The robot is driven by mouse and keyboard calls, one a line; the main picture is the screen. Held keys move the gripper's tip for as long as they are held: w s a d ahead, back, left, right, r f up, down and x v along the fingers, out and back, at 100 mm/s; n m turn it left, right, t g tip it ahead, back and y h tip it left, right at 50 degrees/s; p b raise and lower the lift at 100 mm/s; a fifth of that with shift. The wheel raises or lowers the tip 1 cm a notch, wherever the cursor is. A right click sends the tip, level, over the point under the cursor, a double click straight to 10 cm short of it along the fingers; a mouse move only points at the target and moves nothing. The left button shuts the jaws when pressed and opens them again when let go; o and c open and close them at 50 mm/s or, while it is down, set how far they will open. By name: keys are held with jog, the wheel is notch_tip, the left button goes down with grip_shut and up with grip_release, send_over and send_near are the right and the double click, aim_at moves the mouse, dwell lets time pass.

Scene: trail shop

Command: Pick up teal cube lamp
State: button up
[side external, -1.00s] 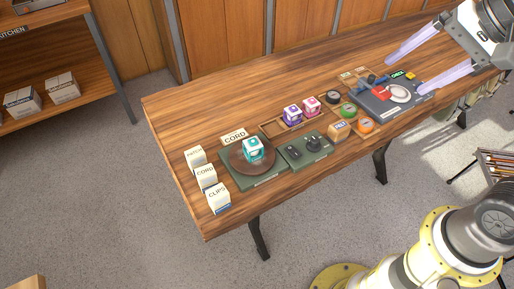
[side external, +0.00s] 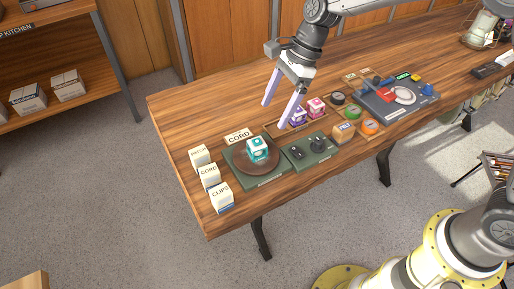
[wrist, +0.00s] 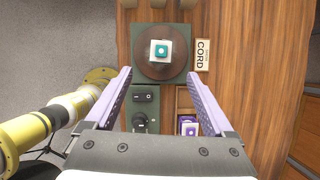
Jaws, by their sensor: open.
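The teal cube lamp (side external: 257,149) is a small teal and white cube on a round brown plate (side external: 270,168), which sits on a green base. In the wrist view the lamp (wrist: 161,50) shows from above near the top centre, ahead of my fingertips. My gripper (side external: 281,112) is open and empty in the side view, above the table, a little up and to the right of the lamp. Its two lilac fingers also show in the wrist view (wrist: 159,80), spread apart, with the lamp beyond them and not between them.
A purple cube (side external: 298,115) and a pink cube (side external: 316,107) stand in a wooden tray right of my gripper. A green switch panel (side external: 312,155) adjoins the plate's base. A CORD sign (side external: 238,137) stands behind it. White boxes (side external: 209,176) line the left. The table's far left is bare.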

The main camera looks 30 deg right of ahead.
aim_at(258, 140)
jog(key=x, duration=1.2)
jog(key=shift+a+f, duration=0.1)
jog(key=shift+f, duration=0.05)
jog(key=shift+w, duration=0.1)
grip_shut()
